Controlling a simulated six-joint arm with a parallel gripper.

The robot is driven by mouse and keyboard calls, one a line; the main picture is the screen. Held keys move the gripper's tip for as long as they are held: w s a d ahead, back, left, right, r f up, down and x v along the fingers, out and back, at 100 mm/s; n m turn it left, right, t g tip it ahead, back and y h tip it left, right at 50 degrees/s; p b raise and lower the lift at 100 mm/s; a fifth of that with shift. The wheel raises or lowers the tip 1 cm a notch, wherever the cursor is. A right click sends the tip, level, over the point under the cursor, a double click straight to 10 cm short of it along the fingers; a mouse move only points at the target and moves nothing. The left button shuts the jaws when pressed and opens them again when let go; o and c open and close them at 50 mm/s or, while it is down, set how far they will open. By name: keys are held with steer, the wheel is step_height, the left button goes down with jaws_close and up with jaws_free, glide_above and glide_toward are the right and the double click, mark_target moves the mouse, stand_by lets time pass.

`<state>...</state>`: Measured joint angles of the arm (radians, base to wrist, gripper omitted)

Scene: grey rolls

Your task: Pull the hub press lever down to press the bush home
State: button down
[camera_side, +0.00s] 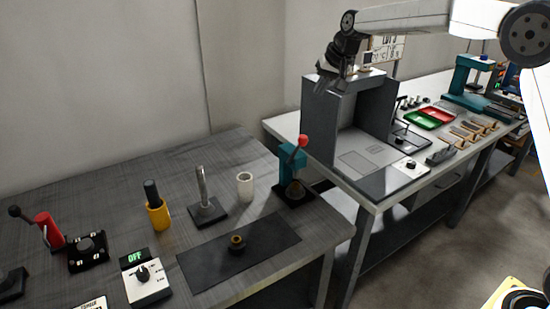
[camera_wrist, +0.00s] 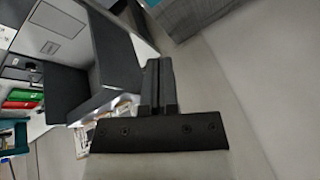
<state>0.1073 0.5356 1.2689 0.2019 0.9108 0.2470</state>
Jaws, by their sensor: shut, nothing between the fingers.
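The small teal press (camera_side: 290,168) stands on a dark base at the right end of the near bench. Its lever, tipped with a red knob (camera_side: 302,141), is raised and points up. A dark round part with a brassy tint (camera_side: 295,188) sits low at the front of the press; how deep it is seated cannot be told. My gripper (camera_side: 325,87) is high up, beside the grey booth and well above and right of the press, touching neither. In the wrist view my gripper's fingers (camera_wrist: 158,84) are together and empty. The press is not clearly visible in the wrist view.
A black mat (camera_side: 205,262) with a brass-and-black ring (camera_side: 237,243) lies in front of the press. A white cup (camera_side: 245,185) and a metal post (camera_side: 202,190) stand left of it. The grey booth (camera_side: 318,120) stands on the second bench, right of the press.

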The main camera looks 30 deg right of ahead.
steer(key=shift+w+f, duration=0.1)
stand_by(0.4)
step_height(320, 180, down, 11)
steer(key=w+a, duration=0.1)
steer(key=a, duration=0.2)
steer(key=shift+w, duration=0.2)
stand_by(0.6)
steer(key=shift+s, duration=0.2)
stand_by(0.4)
